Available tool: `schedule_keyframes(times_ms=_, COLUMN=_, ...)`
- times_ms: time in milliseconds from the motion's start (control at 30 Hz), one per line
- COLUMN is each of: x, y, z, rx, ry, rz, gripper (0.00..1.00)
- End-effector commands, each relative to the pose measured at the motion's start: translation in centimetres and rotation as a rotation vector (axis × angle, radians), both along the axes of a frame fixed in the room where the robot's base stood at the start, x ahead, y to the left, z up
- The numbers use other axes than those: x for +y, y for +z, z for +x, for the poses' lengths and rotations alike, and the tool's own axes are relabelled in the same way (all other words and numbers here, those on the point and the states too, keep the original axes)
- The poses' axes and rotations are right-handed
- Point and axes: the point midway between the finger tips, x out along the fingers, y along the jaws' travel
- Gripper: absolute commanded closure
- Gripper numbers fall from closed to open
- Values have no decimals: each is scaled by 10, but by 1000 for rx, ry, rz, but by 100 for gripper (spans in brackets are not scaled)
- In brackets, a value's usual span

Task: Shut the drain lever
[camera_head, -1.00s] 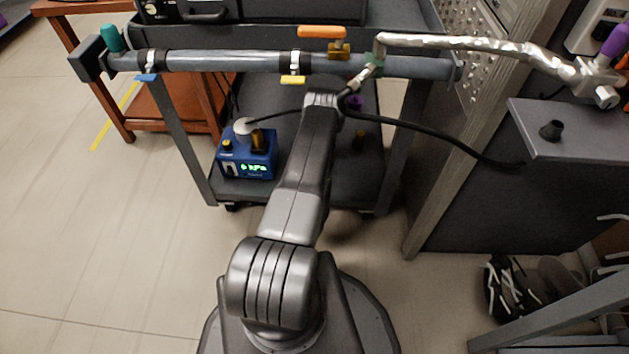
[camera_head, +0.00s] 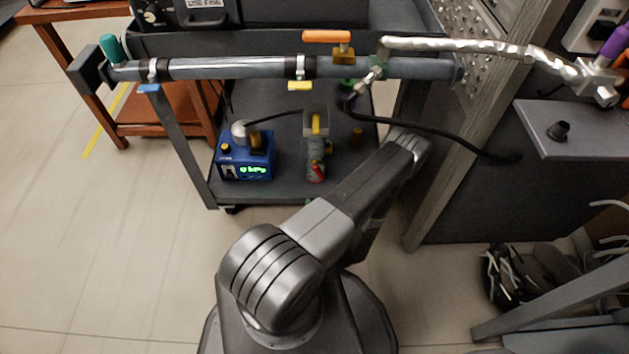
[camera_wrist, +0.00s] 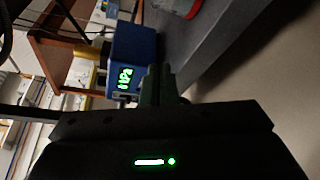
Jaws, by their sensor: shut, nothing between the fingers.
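A grey pipe (camera_head: 230,68) runs across the cart top. It carries an orange lever (camera_head: 326,36) on top, and a yellow lever (camera_head: 299,86) and a blue lever (camera_head: 148,88) below. On the lower shelf stands a valve-like fitting with a yellow handle (camera_head: 316,125) and red lower end. I cannot tell which is the drain lever. My gripper (camera_wrist: 160,84) is shut and empty in the wrist view, with the blue device (camera_wrist: 133,45) just beyond it. In the head view my forearm is right of the fitting; the gripper itself is hidden there.
The blue device with a green display (camera_head: 246,158) stands on the lower shelf (camera_head: 280,190). A black hose (camera_head: 450,127) loops to the right. A wooden post (camera_head: 440,150) and grey cabinet (camera_head: 560,190) bound the right side. Floor at left is clear.

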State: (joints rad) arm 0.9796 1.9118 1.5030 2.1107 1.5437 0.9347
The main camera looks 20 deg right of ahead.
Motion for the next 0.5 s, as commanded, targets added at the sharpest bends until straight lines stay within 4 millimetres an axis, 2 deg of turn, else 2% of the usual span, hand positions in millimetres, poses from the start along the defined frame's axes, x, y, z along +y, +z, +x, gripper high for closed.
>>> schedule_keyframes(times_ms=133, x=-8, y=7, z=-2, rx=-34, ry=-42, rz=30, gripper=100)
schedule_keyframes(times_ms=500, x=-9, y=8, z=-2, rx=-40, ry=-47, rz=34, gripper=100)
